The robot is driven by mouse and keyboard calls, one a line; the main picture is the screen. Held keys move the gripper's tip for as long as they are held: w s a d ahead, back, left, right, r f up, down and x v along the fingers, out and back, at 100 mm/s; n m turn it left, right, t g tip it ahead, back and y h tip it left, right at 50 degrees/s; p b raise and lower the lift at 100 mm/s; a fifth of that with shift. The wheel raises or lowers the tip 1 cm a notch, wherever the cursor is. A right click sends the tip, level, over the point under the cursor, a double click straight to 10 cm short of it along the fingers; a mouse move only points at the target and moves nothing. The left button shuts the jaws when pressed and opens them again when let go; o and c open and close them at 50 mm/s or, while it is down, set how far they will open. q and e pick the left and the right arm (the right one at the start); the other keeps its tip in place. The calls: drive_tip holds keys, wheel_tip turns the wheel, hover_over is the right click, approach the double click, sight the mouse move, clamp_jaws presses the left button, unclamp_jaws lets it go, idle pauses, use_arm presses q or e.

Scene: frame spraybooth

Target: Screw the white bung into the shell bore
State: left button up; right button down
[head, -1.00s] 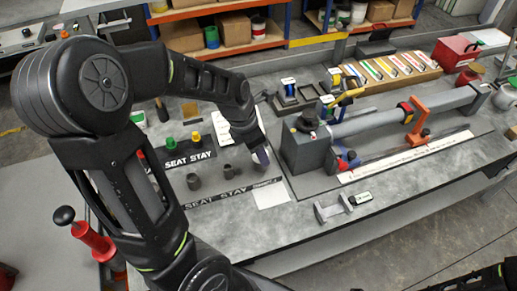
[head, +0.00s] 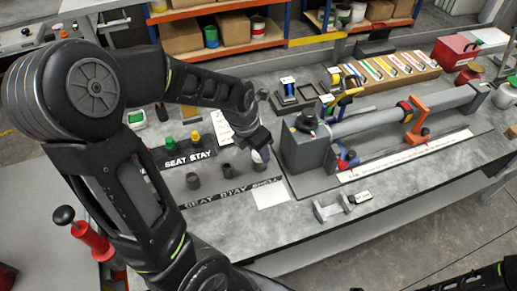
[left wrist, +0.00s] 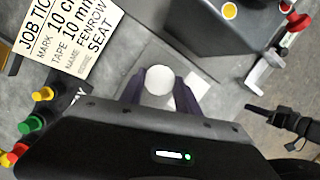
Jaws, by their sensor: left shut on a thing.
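My left gripper (left wrist: 160,92) is shut on the white bung (left wrist: 160,80), whose round white end shows between the two fingers in the left wrist view. In the head view my left gripper (head: 262,157) is low over the bench, at the right end of a row of dark grey cylinders. Two cylinders (head: 193,181) stand clear to its left, by a black SEAT STAY label. The shell bore cannot be made out under the gripper, nor whether the bung touches it. A dark part of my right arm (head: 475,282) shows at the bottom right; its gripper (left wrist: 258,118) is small at right in the wrist view.
A grey block with a long tube clamp (head: 390,120) stands right of my left gripper. Yellow and green knobbed pieces (head: 169,142) stand behind the cylinders. A job ticket (left wrist: 68,38) lies nearby. A small grey bracket (head: 330,208) lies near the front edge.

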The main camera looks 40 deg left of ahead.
use_arm(q)
clamp_jaws()
drive_tip(key=m+h+b, duration=0.1)
drive_tip(key=m, duration=0.3)
drive_tip(key=shift+a+m+g, duration=0.15)
drive_tip(key=shift+m+g, duration=0.15)
drive_tip(key=shift+m, duration=0.6)
drive_tip(key=m+g, duration=0.1)
drive_tip(key=m, duration=0.2)
drive_tip(key=shift+w+a+h+b, duration=0.1)
drive_tip(key=shift+h+b, duration=0.2)
drive_tip(key=shift+h, duration=0.1)
drive_tip(key=o, duration=1.1)
unclamp_jaws()
